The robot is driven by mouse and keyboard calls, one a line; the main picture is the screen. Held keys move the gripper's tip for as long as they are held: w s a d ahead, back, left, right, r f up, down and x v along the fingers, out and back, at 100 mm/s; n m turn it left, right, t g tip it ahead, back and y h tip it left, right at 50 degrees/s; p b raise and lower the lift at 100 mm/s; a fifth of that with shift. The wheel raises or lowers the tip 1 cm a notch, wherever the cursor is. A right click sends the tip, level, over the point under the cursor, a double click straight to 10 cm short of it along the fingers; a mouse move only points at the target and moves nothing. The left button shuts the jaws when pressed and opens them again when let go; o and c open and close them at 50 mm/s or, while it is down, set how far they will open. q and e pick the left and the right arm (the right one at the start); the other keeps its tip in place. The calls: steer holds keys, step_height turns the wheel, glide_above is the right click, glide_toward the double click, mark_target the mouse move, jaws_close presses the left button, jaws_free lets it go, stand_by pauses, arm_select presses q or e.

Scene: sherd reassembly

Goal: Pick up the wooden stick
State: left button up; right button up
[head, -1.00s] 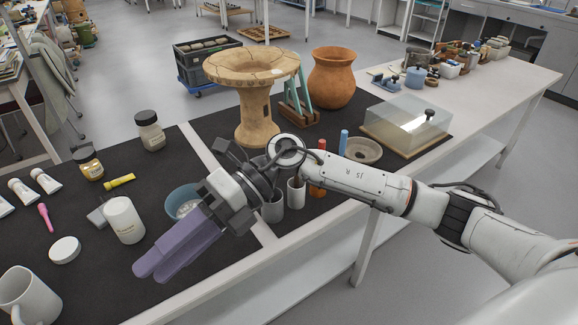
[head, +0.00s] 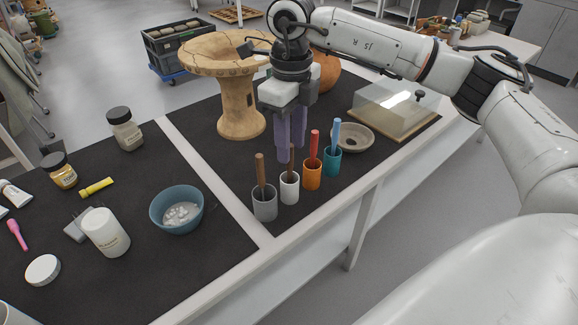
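Several small cups stand in a row, each with an upright stick. A brown wooden stick (head: 260,170) leans in the grey cup (head: 265,205). The white cup (head: 289,189) holds a darker brown stick, its upper part close to or behind my finger. A red stick (head: 314,145) is in the orange cup (head: 312,173), and a blue stick (head: 336,133) is in the teal cup (head: 332,162). My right gripper (head: 291,150) points down just behind the cups, purple fingers apart, with nothing seen held. My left gripper is not in view.
A clay pedestal bowl (head: 240,115) stands behind to the left. A shallow grey dish (head: 353,138) and a clear-covered case (head: 393,108) lie to the right. A blue bowl (head: 177,210), a white jar (head: 105,232) and small bottles are at left.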

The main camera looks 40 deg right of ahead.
mark_target(290, 169)
steer(key=shift+w+f, duration=0.2)
steer(key=shift+f, duration=2.55)
jaws_close()
